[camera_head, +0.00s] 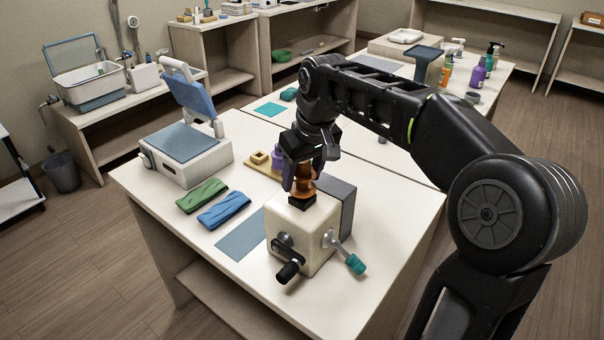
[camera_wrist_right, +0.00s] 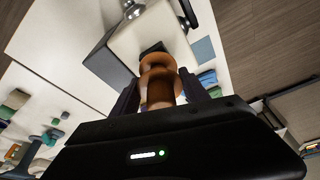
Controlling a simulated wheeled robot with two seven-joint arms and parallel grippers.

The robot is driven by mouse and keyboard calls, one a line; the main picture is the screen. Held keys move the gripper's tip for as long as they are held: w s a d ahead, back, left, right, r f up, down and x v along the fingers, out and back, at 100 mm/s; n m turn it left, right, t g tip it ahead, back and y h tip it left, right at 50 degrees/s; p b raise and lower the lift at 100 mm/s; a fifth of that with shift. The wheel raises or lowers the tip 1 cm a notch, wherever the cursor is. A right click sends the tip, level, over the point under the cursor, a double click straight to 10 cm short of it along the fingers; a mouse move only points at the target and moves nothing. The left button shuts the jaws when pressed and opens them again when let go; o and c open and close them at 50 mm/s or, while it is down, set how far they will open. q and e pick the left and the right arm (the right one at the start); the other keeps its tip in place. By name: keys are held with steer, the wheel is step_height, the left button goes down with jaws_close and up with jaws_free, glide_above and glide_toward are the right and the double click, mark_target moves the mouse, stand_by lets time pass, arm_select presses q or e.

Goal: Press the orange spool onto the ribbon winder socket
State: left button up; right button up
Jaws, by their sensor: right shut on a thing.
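The orange spool (camera_head: 304,183) is upright at the top of the cream ribbon winder (camera_head: 300,232). A dark square socket (camera_head: 302,200) shows directly under the spool; I cannot tell whether the spool is seated or just above it. My right gripper (camera_head: 303,172) comes down from above and is shut on the spool's upper part. In the right wrist view the spool (camera_wrist_right: 158,82) sits between the two dark fingers, with the winder (camera_wrist_right: 142,38) beyond it. My left gripper is in neither view.
The winder has a black-handled crank (camera_head: 288,271) and a teal-handled lever (camera_head: 354,263). A wooden holder (camera_head: 259,160) with a purple spool (camera_head: 277,158) stands behind. Green (camera_head: 202,195) and blue (camera_head: 223,210) folded cloths and a white device (camera_head: 186,160) lie left. The table's front right is clear.

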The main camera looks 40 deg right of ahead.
mark_target(306, 163)
steer(key=shift+f+b, duration=0.6)
steer(key=shift+f, duration=0.3)
steer(key=o, duration=1.5)
steer(key=shift+c, duration=0.2)
steer(key=shift+r, duration=0.25)
steer(key=shift+p+v, duration=2.7)
steer(key=shift+v, duration=1.1)
